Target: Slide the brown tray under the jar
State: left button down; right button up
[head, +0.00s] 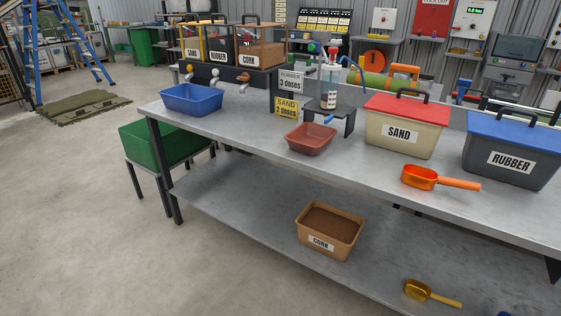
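A reddish-brown tray (311,141) sits on the metal workbench, near its front edge at the middle of the view. It looks empty. Just behind it and to its right, a small dark stand (345,112) holds a clear upright jar (328,92) with a red-and-white top. A blue-handled part shows below the stand's top. The tray is in front of the stand, not beneath the jar. Neither of my grippers is in view.
A blue tray (192,98) sits at the bench's left end. A SAND bin (398,139), a RUBBER bin (511,163) and an orange scoop (422,177) stand to the right. Yellow and white dose signs (286,108) stand behind the brown tray. A CORK bin (322,243) is on the lower shelf.

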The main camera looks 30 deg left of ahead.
aim_at(310, 138)
jog(key=u, duration=0.45)
jog(key=i, duration=1)
jog(key=u, duration=0.35)
